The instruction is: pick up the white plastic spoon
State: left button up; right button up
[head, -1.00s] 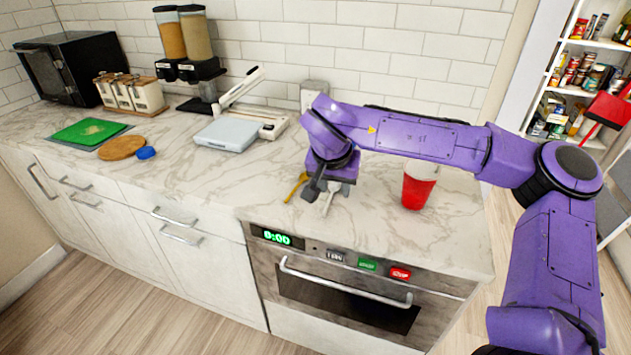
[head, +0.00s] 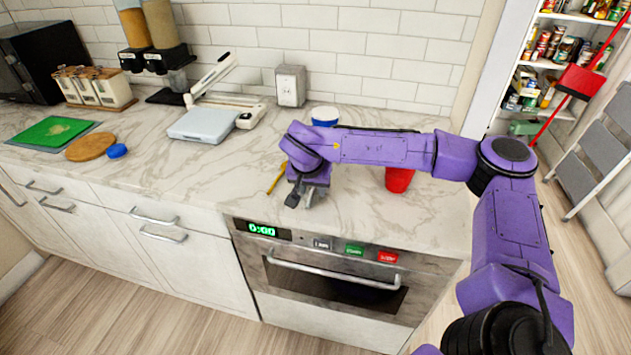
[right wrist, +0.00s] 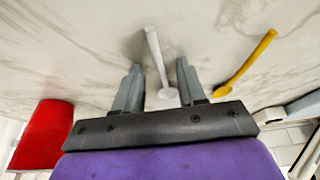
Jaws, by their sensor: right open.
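The white plastic spoon (right wrist: 155,52) lies on the marble counter. In the right wrist view its handle points away and its bowl is near my palm, between the two fingers. My right gripper (right wrist: 158,72) is open and straddles it, with a gap on each side. In the head view my right gripper (head: 304,196) points down low over the counter, and the wrist and fingers mostly hide the spoon. I cannot tell whether the fingertips touch the counter. My left gripper is not in view.
A yellow spoon (right wrist: 248,62) lies beside one finger and also shows in the head view (head: 276,178). A red cup (head: 399,180) stands to the right, partly behind my arm. A blue-and-white container (head: 325,116) stands behind.

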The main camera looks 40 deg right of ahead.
jog(key=shift+w+a, duration=0.1)
grip_shut()
dwell(0.3)
